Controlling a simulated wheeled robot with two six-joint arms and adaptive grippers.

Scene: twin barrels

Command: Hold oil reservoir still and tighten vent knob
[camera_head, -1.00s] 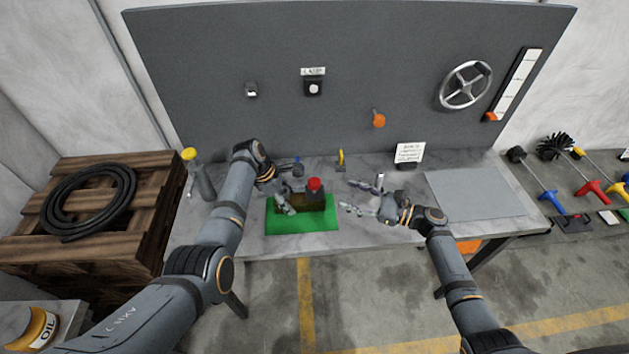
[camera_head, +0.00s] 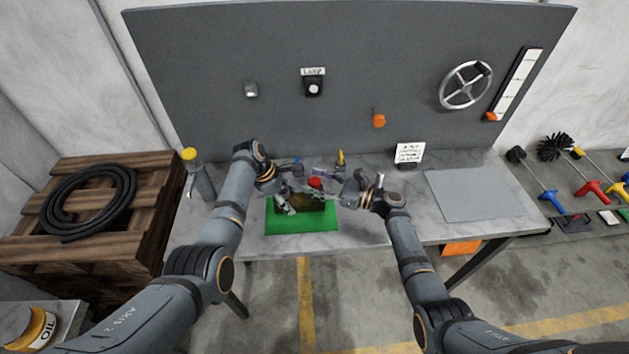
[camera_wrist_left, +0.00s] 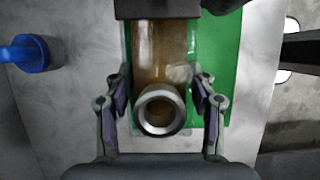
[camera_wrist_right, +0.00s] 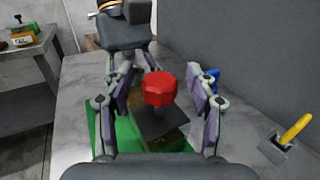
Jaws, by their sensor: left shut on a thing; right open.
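The oil reservoir is an amber, see-through body with a dark top; it shows in the left wrist view (camera_wrist_left: 160,55) over a green mat (camera_head: 290,224). My left gripper (camera_wrist_left: 160,108) is shut on the reservoir, one finger on each side, near its round metal port. The vent knob is red and faceted, on top of the reservoir, and shows in the right wrist view (camera_wrist_right: 159,88). My right gripper (camera_wrist_right: 160,92) is open, with a finger on each side of the knob and visible gaps. In the head view the fingers partly hide the reservoir and the knob (camera_head: 315,182).
A blue-handled part (camera_wrist_left: 27,53) and a yellow lever (camera_wrist_right: 296,128) stand on the bench near the reservoir. A yellow-capped bottle (camera_head: 203,180) is at the bench's left. A grey sheet (camera_head: 478,194) lies at the right, with clear space on it.

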